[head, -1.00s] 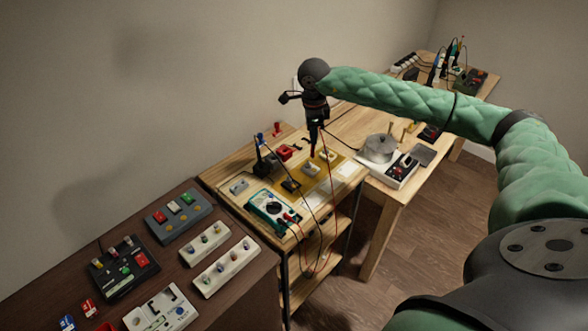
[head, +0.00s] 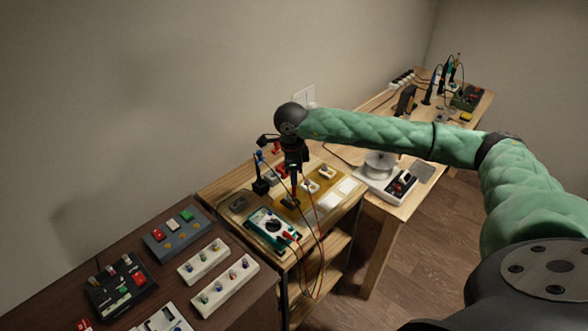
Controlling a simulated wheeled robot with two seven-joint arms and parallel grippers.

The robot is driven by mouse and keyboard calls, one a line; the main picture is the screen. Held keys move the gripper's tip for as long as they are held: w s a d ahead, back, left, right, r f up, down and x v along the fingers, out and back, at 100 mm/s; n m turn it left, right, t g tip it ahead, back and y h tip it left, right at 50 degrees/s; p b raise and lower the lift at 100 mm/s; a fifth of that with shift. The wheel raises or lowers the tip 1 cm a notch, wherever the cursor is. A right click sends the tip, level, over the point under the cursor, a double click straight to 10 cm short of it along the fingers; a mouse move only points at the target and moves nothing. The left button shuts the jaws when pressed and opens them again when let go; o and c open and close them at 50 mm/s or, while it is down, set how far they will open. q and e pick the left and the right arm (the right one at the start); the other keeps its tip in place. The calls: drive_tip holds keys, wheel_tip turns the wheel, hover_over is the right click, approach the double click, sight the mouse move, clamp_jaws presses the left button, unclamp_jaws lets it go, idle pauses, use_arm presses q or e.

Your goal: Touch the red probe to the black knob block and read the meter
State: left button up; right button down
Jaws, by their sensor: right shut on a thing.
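My right gripper (head: 293,168) points down over the yellow mat (head: 282,213) and is shut on the red probe (head: 295,184), which hangs tip down below it. The black knob block (head: 289,201) lies on the mat right under the probe and is partly hidden by it. The probe tip looks at or just above the block; I cannot tell if they touch. The teal multimeter (head: 261,219) lies just in front of the mat, with leads running from its right side. Its reading is too small to make out. My left gripper is not in view.
Lighter knob blocks (head: 310,186) sit beside the black one. A dark stand (head: 260,186) with a blue top rises left of the gripper. Loose leads (head: 321,245) hang over the bench's front edge. A white device with a round pot (head: 379,165) stands to the right.

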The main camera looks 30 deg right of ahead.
drive_tip(key=shift+f, duration=0.4)
drive_tip(key=shift+d+b, duration=0.1)
drive_tip(key=shift+b, duration=0.8)
idle(0.6)
drive_tip(key=shift+w+f, duration=0.1)
idle(0.5)
drive_tip(key=shift+f+b, duration=0.5)
drive_tip(key=shift+b, duration=0.2)
idle(0.8)
drive_tip(key=shift+b, duration=0.45)
idle(3.5)
